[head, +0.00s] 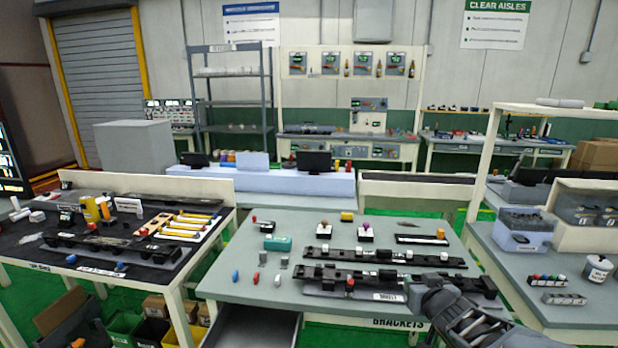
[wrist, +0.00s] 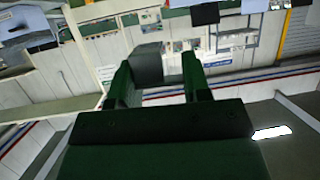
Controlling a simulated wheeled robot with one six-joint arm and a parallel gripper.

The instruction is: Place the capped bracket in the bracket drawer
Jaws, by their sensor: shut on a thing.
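My gripper (wrist: 158,78) shows two green fingers in the wrist view. An open drawer (head: 255,328) shows a dark interior below the table's left front. A BRACKETS label (head: 398,323) is on the table's front edge, right of it.
The grey worktable (head: 225,265) carries long black rail fixtures (head: 385,257), small grey blocks (head: 277,280), a teal box (head: 277,243) and small coloured pieces. A black-topped table (head: 30,250) stands left, a grey bench (head: 560,300) right.

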